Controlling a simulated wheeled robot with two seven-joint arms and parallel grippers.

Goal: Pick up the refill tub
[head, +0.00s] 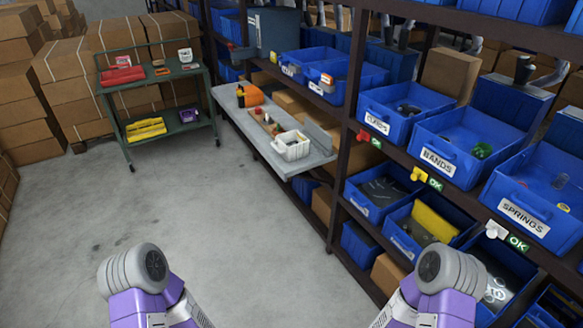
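A white open tub (291,147), which looks like the refill tub, stands upright on the near end of the grey bench shelf (235,112). Small contents show inside it but are too small to make out. Nothing of mine touches it. Only the purple and grey links of my two arms show, at the bottom left and bottom right of the head view. Both grippers are out of view.
Racks of blue bins (450,142) line the right. A green cart (160,83) stands at back left before stacked cartons (62,62). The middle floor is clear.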

